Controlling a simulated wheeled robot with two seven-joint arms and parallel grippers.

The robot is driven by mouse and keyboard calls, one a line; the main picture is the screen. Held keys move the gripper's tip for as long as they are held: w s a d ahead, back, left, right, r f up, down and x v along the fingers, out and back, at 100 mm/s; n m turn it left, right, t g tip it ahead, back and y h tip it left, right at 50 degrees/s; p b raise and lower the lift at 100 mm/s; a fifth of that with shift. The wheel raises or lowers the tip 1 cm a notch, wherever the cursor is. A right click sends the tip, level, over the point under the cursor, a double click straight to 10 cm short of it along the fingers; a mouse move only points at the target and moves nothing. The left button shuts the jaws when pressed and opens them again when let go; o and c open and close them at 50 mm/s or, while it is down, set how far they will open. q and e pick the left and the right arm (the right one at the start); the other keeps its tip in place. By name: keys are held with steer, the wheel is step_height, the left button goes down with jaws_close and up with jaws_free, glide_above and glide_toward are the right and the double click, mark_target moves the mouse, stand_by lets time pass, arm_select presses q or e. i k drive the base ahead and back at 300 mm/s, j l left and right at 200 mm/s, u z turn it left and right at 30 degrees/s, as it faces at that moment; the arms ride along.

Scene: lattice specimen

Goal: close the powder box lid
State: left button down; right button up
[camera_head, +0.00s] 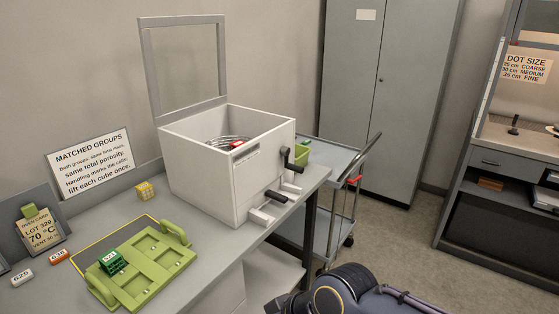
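The powder box (205,178) is a white open-topped box on the bench. Its lid (148,70), a grey frame around a clear pane, stands upright at the back edge, so the box is open. Inside the box are a round wire rack (222,141) and a red cube (237,144); the box floor is mostly hidden by the walls. A black crank handle (291,160) and a black bar with white blocks (276,197) are on its right side. Neither of my grippers is visible; only a dark arm part of mine shows at the bottom edge.
A green tray (130,287) with a green cube (112,261) lies in front of the box. A cart (329,157) stands right of the bench, with open floor beyond.

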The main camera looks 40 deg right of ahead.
mark_target(144, 26)
steer(key=z, duration=1.1)
steer(key=u, duration=0.5)
steer(key=l+u, duration=0.2)
steer(key=u, duration=0.3)
steer(key=i+l+u, duration=0.1)
steer(key=u, duration=0.35)
steer(key=l+u, duration=0.3)
steer(key=u, duration=0.2)
steer(key=l+u, duration=0.2)
steer(key=u, duration=0.25)
steer(key=k+l+u, duration=0.4)
steer(key=l, duration=0.45)
steer(key=k+l+u, duration=0.4)
steer(key=l, duration=0.35)
steer(key=k+l+u, duration=0.4)
steer(key=k+l, duration=0.15)
